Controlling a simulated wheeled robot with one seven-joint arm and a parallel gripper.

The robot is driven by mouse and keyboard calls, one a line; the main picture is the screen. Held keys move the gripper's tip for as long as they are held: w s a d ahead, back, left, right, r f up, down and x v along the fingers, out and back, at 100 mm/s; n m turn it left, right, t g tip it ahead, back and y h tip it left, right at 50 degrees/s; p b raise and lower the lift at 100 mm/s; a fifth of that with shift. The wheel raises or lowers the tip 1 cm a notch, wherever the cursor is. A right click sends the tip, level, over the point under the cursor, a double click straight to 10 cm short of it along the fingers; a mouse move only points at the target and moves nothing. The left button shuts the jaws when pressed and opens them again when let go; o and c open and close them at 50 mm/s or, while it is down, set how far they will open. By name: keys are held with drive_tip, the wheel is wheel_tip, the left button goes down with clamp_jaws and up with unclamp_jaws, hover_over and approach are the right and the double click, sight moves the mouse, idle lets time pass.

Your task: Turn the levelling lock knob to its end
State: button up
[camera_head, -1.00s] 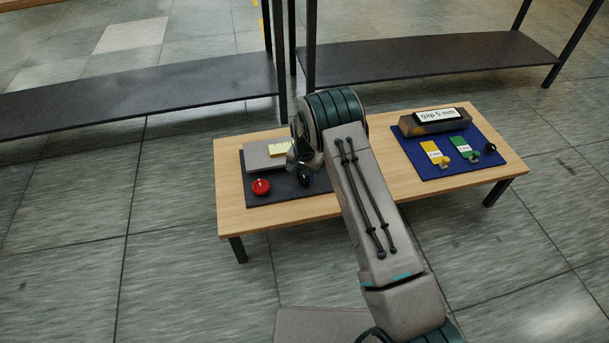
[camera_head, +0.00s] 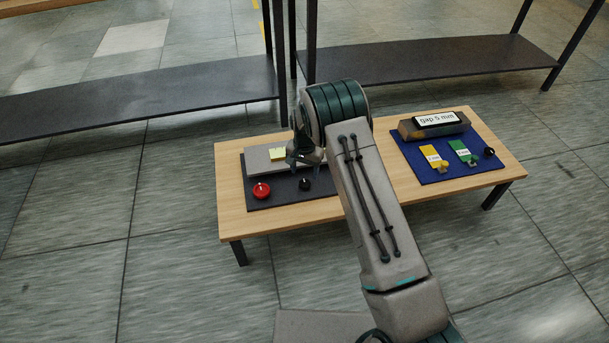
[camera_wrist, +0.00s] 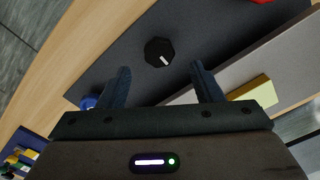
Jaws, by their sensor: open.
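A black knob (camera_head: 305,184) with a white pointer mark sits on the dark panel (camera_head: 284,197) at the left of the table. In the wrist view the knob (camera_wrist: 159,52) lies just beyond the fingertips, roughly centred between them, with its mark pointing to the lower right. My gripper (camera_head: 306,163) is above the panel, behind the knob in the head view. In the wrist view its two fingers (camera_wrist: 160,73) are apart and empty, not touching the knob. No lettering on the knob is readable.
A red knob or button (camera_head: 261,190) is left of the black knob. Behind is a grey block (camera_head: 262,159) with a yellow note (camera_head: 278,154).

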wheel_tip(320, 180, up, 9)
drive_tip(key=p, duration=0.2)
drive_tip(key=shift+f, duration=0.1)
wheel_tip(320, 180, up, 20)
drive_tip(key=p, duration=0.8)
hover_over(305, 182)
drive_tip(key=s+d, duration=0.4)
drive_tip(key=d, duration=0.2)
drive_tip(key=s+d+r+n+t+p, duration=0.1)
drive_tip(key=s+d+r+p, duration=0.2)
drive_tip(key=r, duration=0.5)
drive_tip(key=s+d+r+p, duration=0.25)
drive_tip(key=s+r, duration=0.25)
drive_tip(key=r, duration=0.3)
drive_tip(key=s+d+r+n+t+p, duration=0.1)
drive_tip(key=s+d+r+p, duration=0.2)
drive_tip(key=s+r+p, duration=0.4)
drive_tip(key=s+d+r+n+p, duration=0.1)
drive_tip(key=s+d+r+p, duration=0.3)
drive_tip(key=s+r+p, duration=0.3)
drive_tip(key=s+r, duration=0.4)
drive_tip(key=s, duration=0.4)
drive_tip(key=shift+s+n+t, duration=0.3)
drive_tip(key=shift+s+t, duration=0.1)
drive_tip(key=shift+r, duration=0.1)
